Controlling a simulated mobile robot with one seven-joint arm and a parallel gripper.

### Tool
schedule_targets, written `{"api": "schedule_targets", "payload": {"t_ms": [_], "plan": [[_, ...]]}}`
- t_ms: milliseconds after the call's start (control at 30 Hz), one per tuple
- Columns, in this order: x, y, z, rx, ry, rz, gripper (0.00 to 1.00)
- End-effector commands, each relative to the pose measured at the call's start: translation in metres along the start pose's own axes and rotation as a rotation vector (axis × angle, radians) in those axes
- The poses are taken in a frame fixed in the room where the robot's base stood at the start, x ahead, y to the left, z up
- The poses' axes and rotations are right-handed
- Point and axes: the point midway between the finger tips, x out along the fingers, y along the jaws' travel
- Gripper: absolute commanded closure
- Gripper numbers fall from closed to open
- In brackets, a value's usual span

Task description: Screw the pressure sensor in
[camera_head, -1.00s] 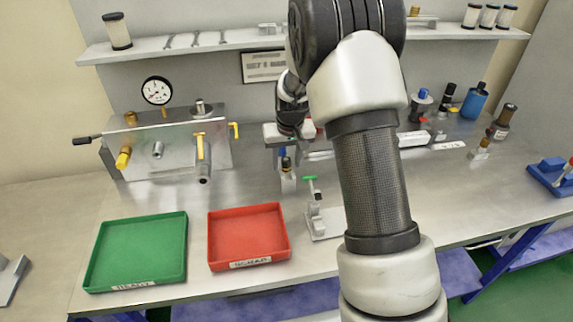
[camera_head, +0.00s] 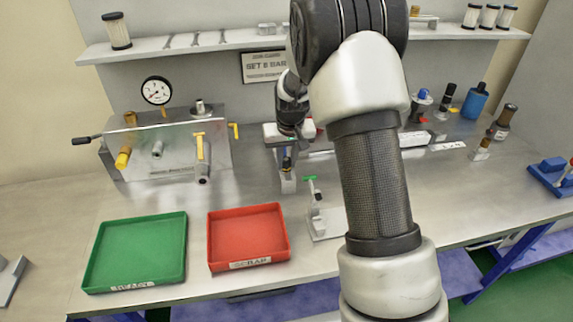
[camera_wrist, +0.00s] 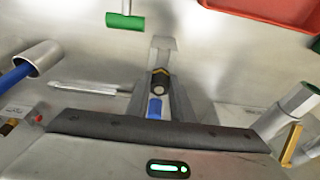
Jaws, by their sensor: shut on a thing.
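My gripper (camera_head: 286,160) points down at the middle of the bench, right of the metal manifold block (camera_head: 170,150). It is shut on a small upright part with a dark body and a brass-coloured band, which I take for the pressure sensor (camera_head: 286,166). In the wrist view the sensor (camera_wrist: 159,82) shows black and gold between the grey fingers (camera_wrist: 157,103), with a blue part behind it. Below it is a small grey stand (camera_head: 288,185); I cannot tell whether the sensor still touches it. The manifold carries a gauge (camera_head: 156,91), yellow valve handles and fittings.
A green tray (camera_head: 184,245) and a red tray (camera_head: 213,250) lie at the front left. A fixture with a green-handled lever (camera_head: 311,179) stands close right of my gripper. Blue and dark bottles (camera_head: 474,103) stand at the back right.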

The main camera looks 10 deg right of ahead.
Motion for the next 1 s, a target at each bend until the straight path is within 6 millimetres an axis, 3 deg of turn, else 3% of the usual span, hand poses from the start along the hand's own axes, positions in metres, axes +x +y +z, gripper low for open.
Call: {"api": "schedule_targets", "payload": {"t_ms": [800,1000], "plan": [[-0.044,0.000,-0.011,0.000,0.000,0.000,1.00],[-0.044,0.000,-0.011,0.000,0.000,0.000,1.00]]}}
